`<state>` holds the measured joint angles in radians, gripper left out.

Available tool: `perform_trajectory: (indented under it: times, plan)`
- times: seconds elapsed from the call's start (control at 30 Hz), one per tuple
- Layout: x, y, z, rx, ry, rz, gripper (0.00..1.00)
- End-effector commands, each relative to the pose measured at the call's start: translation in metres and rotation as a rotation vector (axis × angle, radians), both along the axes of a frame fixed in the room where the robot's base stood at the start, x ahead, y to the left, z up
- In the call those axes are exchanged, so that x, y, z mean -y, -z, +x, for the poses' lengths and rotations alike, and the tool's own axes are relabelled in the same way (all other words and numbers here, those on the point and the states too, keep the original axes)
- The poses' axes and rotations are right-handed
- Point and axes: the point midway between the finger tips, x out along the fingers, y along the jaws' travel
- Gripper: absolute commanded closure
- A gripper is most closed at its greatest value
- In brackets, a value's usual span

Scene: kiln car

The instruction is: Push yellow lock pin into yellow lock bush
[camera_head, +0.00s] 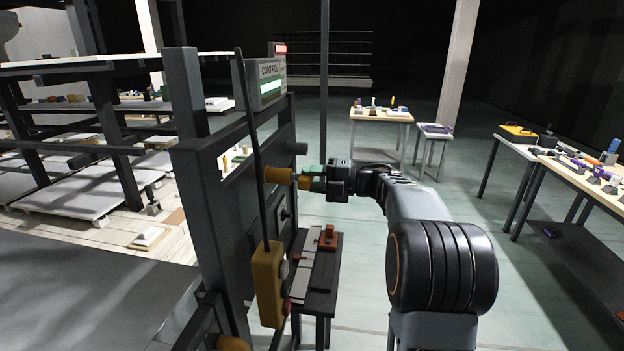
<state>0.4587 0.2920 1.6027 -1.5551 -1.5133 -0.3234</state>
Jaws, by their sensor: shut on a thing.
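A yellow-orange cylinder, which looks like the yellow lock bush (277,175), sticks out from the dark upright frame in the middle of the head view. My gripper (308,179) is just right of it, pointing left at it, roughly level with it. The gripper is shut on a small yellow piece, which looks like the yellow lock pin (304,184); the fingers hide much of it. The pin's far end is close to the bush's right end. I cannot tell whether they touch or how far the pin is in.
A yellow pendant box (268,284) hangs below the bush. A small dark stand (318,275) with a red-brown block is under my gripper. Tables with parts stand right; the floor between is clear.

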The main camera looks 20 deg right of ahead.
Motion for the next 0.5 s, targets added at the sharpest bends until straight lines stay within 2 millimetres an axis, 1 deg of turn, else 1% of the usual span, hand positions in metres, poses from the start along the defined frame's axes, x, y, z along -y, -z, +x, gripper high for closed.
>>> perform_trajectory:
  times: [0.13, 0.17, 0.43, 0.5]
  plan:
    - [-0.0013, -0.0016, 0.0004, 0.003, -0.001, 0.002, 0.97]
    - [-0.0013, -0.0016, 0.0004, 0.003, -0.001, 0.002, 0.65]
    - [0.0009, -0.0008, 0.0, 0.001, 0.002, 0.0, 0.4]
    - [0.0013, -0.0007, 0.0, 0.001, 0.003, 0.0, 0.39]
